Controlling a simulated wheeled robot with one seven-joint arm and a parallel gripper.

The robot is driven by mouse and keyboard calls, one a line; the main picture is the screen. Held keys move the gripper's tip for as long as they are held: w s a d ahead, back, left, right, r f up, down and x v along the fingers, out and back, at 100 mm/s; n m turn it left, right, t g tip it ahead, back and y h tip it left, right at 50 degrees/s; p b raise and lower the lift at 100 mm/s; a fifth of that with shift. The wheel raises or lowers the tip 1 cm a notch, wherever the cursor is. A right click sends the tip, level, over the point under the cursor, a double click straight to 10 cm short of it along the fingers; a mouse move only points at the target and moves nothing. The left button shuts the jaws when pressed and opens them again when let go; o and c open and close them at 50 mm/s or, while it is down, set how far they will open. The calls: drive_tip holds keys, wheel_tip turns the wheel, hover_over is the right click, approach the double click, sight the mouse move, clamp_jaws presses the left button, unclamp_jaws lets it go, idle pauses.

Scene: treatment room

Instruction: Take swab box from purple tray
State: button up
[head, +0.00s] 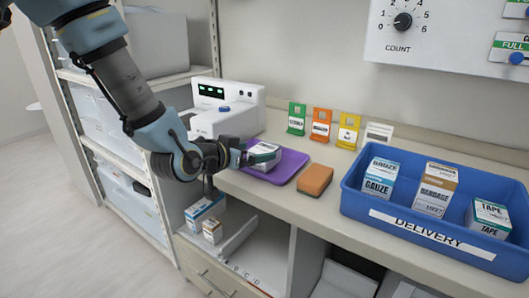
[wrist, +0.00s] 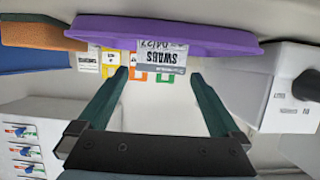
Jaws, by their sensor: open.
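A white device (head: 228,108) stands close behind the tray. An orange sponge-like block (head: 315,180) lies right of the tray. A blue delivery bin (head: 440,222) holds gauze, bandage and tape boxes. Coloured cards (head: 321,125) stand at the back. Small boxes (head: 205,210) sit on the shelf below.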

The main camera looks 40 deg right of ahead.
sight(264, 148)
drive_tip(key=shift+p+x, duration=0.95)
drive_tip(key=shift+x, duration=1.7)
drive_tip(key=shift+d+r, duration=0.1)
drive_tip(key=shift+r, duration=0.1)
drive_tip(key=c, duration=1.3)
